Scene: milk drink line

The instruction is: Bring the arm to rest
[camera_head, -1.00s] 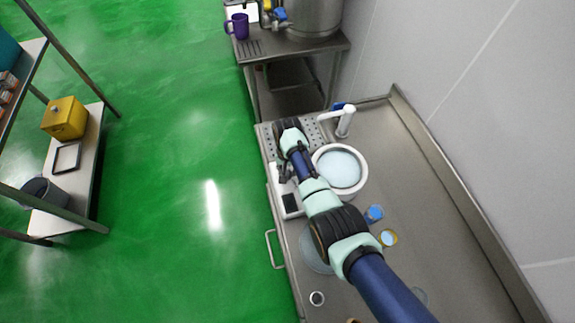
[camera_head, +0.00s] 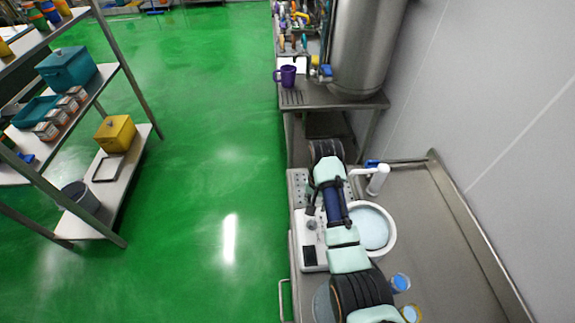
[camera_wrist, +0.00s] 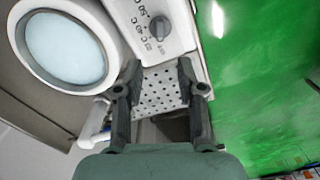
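My arm reaches out over the steel counter (camera_head: 440,240) in the head view, over the white machine with a knob and beside the round white pot. My gripper (camera_wrist: 158,75) shows in the wrist view with its two dark fingers apart and nothing between them. It hangs above the perforated drain plate (camera_wrist: 160,92). The white machine with the knob (camera_wrist: 160,25) lies just beyond the fingertips. The white pot (camera_wrist: 65,48) holds pale liquid and is to the left. In the head view the gripper's fingers are not clear.
A white tap (camera_head: 377,179) stands by the pot (camera_head: 372,228). Blue-rimmed cups (camera_head: 400,283) stand near my arm. A purple mug (camera_head: 286,76) sits on the farther steel table beside a large tank (camera_head: 365,45). A shelf with a yellow box (camera_head: 115,133) is at left; green floor (camera_head: 205,160) between is clear.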

